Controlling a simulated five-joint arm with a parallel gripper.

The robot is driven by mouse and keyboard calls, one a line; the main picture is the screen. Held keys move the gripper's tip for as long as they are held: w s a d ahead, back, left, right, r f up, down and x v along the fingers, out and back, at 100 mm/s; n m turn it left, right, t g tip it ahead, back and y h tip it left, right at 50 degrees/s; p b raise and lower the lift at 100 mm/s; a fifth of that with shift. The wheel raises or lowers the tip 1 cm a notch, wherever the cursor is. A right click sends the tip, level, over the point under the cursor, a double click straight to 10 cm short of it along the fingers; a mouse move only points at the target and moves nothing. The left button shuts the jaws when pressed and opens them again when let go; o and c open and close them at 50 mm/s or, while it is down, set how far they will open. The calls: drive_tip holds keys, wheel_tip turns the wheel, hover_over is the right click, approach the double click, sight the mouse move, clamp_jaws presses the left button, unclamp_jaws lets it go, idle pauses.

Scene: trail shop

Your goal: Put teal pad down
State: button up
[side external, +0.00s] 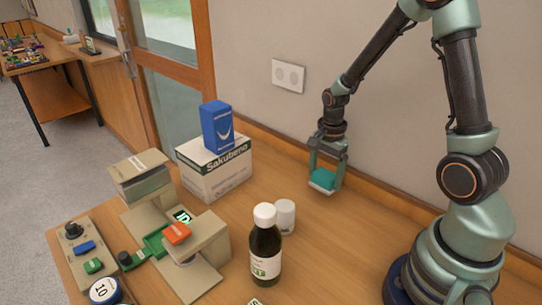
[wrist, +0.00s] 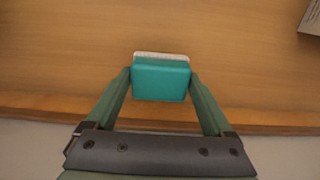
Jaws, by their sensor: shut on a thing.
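The teal pad (side external: 322,178) is a small block with a whitish layer along one side. My gripper (side external: 325,182) is shut on it, at the back right of the wooden table near the wall. In the wrist view the pad (wrist: 161,80) sits between the two green fingers of my gripper (wrist: 161,82), with bare wood around it. I cannot tell whether the pad touches the table or hangs just above it.
A white carton (side external: 214,170) with a blue box (side external: 217,127) on top stands left of the gripper. A dark bottle (side external: 265,250) and a white jar (side external: 285,216) stand in front. A beige device (side external: 205,250) is at front left. Wood around the pad is clear.

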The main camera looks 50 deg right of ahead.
sight(324, 184)
drive_tip(key=shift+f, duration=1.55)
drive_tip(key=shift+f, duration=0.15)
drive_tip(key=o, duration=1.1)
